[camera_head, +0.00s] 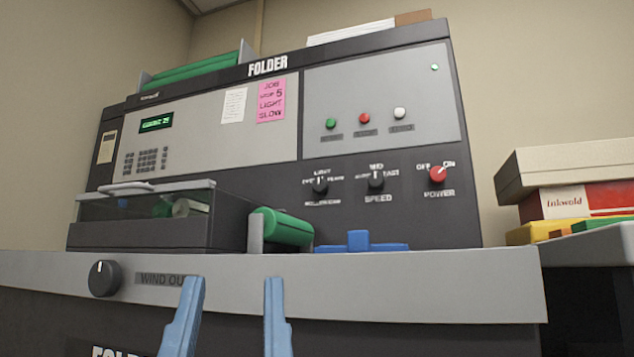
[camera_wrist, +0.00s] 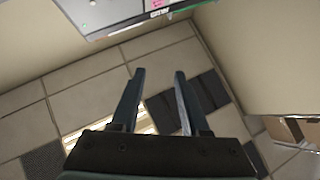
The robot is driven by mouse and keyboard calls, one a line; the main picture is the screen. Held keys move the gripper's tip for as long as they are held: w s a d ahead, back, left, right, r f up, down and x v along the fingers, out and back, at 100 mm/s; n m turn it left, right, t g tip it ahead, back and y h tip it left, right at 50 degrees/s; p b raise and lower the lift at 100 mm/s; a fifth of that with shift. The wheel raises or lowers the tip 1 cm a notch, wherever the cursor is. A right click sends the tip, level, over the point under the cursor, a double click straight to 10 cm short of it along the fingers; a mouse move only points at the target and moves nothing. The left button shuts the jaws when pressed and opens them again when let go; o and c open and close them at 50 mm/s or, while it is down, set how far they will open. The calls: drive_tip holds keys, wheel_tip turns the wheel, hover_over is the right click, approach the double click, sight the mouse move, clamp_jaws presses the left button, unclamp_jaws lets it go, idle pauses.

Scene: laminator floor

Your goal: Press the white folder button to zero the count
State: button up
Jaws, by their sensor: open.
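The folder (camera_head: 225,190) is a large dark machine with a grey front panel, seen in the head view. Its white button (camera_head: 400,113) is the rightmost of three in a row on the right panel, beside a red button (camera_head: 365,118) and a green button (camera_head: 331,123). A small green display (camera_head: 156,122) with a dim reading sits at the left above a keypad. My gripper (camera_head: 234,281) is open and empty, in front of the machine's lower ledge, well below and left of the white button. In the wrist view my gripper (camera_wrist: 157,72) also shows open, with nothing between its fingers.
A power knob (camera_head: 437,174) and two dark knobs sit below the buttons. A green roller (camera_head: 285,227), a blue piece (camera_head: 360,242) and a clear-covered tray (camera_head: 145,213) stand above the ledge. Stacked boxes (camera_head: 570,170) are at right. The space before the buttons looks clear.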

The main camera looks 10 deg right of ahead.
clamp_jaws()
idle(1.4)
